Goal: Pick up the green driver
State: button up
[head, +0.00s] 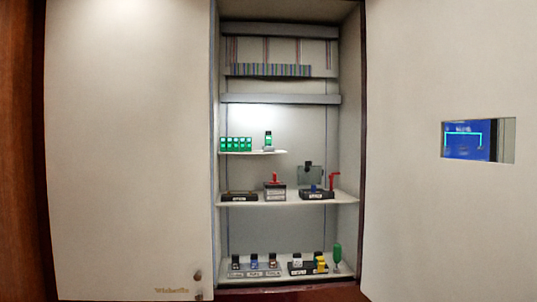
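The green driver (337,253) stands upright at the right end of the cabinet's bottom shelf (290,277). Its rounded green handle is at the top, and a thin part runs down toward the shelf. A black block with yellow parts (320,264) is close on its left. The cabinet's right side is just to its right. My gripper is not in view, and nothing is seen touching the driver.
Several labelled holders (254,266) with small dark pieces line the bottom shelf to the left. The middle shelf (348,198) above holds trays, a red-handled piece (334,181) and a clear panel. White panels flank the opening; the right one has a blue screen (466,139).

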aim_at(337, 247)
jog(key=z, duration=0.15)
jog(key=i, duration=1.75)
jog(key=z, duration=0.35)
